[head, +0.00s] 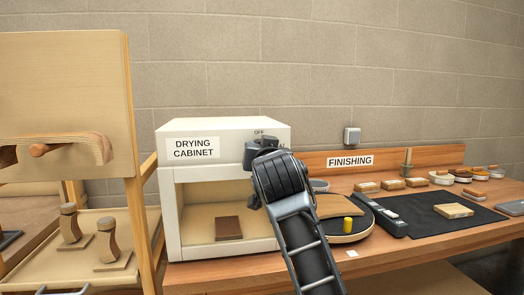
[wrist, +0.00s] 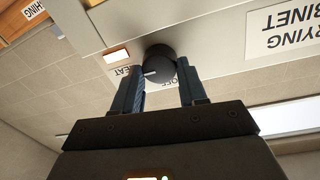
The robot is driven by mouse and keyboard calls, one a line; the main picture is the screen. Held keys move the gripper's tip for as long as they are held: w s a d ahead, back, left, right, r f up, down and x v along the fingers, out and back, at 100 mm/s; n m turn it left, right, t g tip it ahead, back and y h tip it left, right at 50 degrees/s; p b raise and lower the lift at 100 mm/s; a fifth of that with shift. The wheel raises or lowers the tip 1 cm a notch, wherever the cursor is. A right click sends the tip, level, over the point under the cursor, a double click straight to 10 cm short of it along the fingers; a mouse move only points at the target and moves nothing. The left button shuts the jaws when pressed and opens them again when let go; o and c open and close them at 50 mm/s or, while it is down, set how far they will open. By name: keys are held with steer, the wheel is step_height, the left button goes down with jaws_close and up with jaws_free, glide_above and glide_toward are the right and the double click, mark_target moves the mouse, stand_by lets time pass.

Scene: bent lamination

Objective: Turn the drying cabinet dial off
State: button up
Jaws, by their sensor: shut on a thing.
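The drying cabinet (head: 224,130) is a white box with an open front, standing left of centre in the head view. Its round dark dial (wrist: 160,64) is on the upper front, and its white mark points toward the HEAT label (wrist: 127,71). The OFF label (wrist: 171,84) is beside the dial; it also shows above my gripper in the head view (head: 258,132). My gripper (wrist: 160,84) is shut on the dial, one finger on each side. In the head view my gripper (head: 261,147) covers most of the dial.
A small lit lamp (wrist: 117,56) sits beside the dial. A brown block (head: 228,228) lies inside the cabinet. A wooden stand (head: 65,95) is close on the left. The finishing bench (head: 410,245) on the right holds a round turntable, a dark mat and several wooden blocks.

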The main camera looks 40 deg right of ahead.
steer(key=shift+n, duration=0.3)
steer(key=shift+f+n+t+p, duration=0.1)
steer(key=shift+n+t+p, duration=0.25)
steer(key=shift+n+p, duration=2.9)
steer(key=shift+f+n+t+p, duration=0.1)
steer(key=shift+n+t+p, duration=0.45)
steer(key=shift+n, duration=5.2)
steer(key=o, duration=1.1)
steer(key=shift+c, duration=0.2)
steer(key=shift+f, duration=0.1)
